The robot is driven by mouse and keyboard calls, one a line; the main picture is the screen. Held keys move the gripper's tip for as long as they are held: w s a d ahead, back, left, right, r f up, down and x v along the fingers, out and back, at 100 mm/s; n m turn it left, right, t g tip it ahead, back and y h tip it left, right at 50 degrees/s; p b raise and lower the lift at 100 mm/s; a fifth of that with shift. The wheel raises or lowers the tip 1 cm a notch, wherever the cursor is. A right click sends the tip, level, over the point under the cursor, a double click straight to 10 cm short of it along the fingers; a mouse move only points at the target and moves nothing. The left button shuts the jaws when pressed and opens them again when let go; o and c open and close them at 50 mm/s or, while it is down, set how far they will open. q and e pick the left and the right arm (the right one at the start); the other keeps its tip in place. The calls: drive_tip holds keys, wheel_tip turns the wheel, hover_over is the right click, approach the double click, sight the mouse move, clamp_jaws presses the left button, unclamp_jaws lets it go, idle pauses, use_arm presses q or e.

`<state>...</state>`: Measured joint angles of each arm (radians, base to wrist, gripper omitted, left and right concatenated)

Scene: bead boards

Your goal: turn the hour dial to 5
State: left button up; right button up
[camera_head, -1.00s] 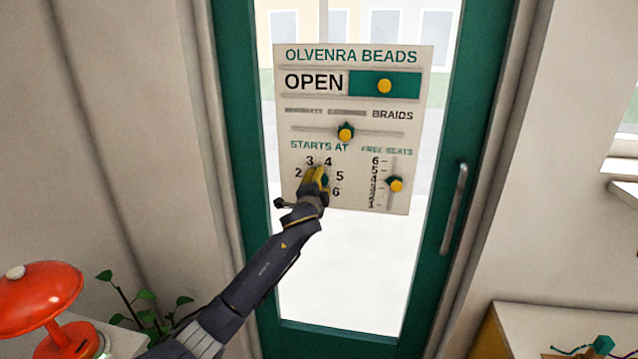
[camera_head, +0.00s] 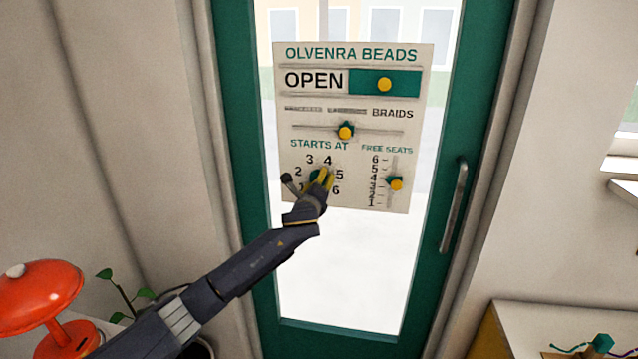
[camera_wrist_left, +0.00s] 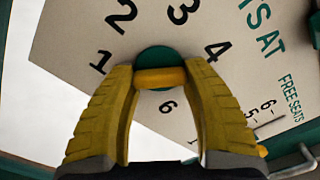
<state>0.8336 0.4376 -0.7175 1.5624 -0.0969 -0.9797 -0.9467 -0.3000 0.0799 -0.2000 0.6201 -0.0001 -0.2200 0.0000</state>
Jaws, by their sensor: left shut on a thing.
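The hour dial is a green disc (camera_wrist_left: 157,55) with a yellow grip bar (camera_wrist_left: 160,78), under "STARTS AT" on the white sign (camera_head: 345,104). In the left wrist view the gripper (camera_wrist_left: 160,79) is shut on the grip bar, one fingertip at each end. The 5 is hidden there, and I cannot tell which number the dial points to. My right gripper is out of view.
The sign hangs on a green-framed glass door (camera_head: 229,110) with a handle (camera_head: 454,208) at right. Yellow-knobbed sliders (camera_head: 346,132) and (camera_head: 396,184) sit above and right of the dial. A red lamp (camera_head: 38,292) and a plant stand at lower left.

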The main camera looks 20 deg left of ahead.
use_arm(q)
drive_tip(key=m, duration=0.6)
drive_tip(key=shift+a+m, duration=0.1)
drive_tip(key=shift+m, duration=0.2)
idle(0.4)
drive_tip(key=o, duration=1.2)
drive_tip(key=shift+f, duration=0.1)
drive_tip(key=shift+s, duration=0.1)
drive_tip(key=s, duration=0.8)
drive_tip(key=s+d, duration=0.1)
drive_tip(key=s, duration=0.2)
drive_tip(key=shift+s, duration=0.4)
